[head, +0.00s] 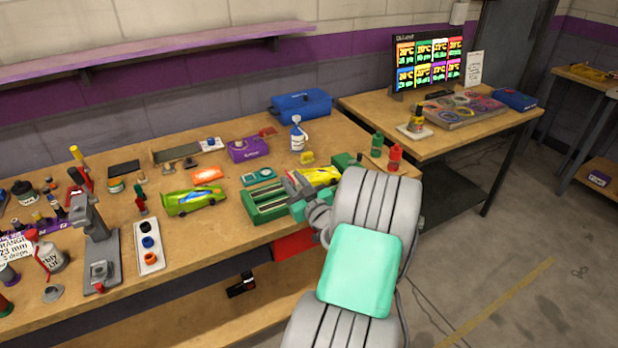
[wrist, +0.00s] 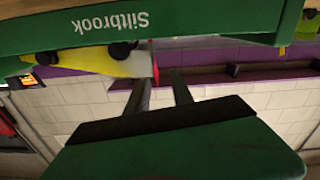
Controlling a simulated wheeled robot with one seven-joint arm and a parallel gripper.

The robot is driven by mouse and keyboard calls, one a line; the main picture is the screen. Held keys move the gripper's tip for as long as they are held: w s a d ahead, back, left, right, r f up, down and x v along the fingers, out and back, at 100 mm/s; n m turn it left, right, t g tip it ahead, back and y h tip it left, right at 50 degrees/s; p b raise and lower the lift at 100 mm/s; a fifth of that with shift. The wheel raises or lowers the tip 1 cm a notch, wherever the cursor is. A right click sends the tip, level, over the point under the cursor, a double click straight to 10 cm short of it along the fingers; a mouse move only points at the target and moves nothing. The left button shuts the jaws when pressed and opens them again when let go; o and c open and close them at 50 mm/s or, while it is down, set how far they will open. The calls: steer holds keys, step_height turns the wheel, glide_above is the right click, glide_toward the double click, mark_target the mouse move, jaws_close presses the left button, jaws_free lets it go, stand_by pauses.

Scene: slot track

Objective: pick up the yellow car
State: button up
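The yellow car (head: 322,175) lies on the bench behind the green grooved box, partly hidden by my arm. In the wrist view, which is upside down, the yellow car (wrist: 85,62) shows its side and dark wheels beyond the green "Siltbrook" edge (wrist: 200,22). My gripper (head: 301,186) is over the green box (head: 262,213), close to the car.
A spray bottle (head: 298,135), a purple box (head: 249,149) and a small yellow object (head: 307,158) stand behind. Green and red bottles (head: 395,156) are to the right.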

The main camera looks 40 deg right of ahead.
steer(key=p+x, duration=0.1)
steer(key=x, duration=0.1)
steer(key=p+x, duration=0.1)
steer(key=x, duration=0.2)
steer(key=shift+w+d+r, duration=0.25)
steer(key=shift+w+d+f, duration=0.1)
steer(key=shift+w, duration=0.2)
steer(key=shift+c, duration=0.5)
jaws_close()
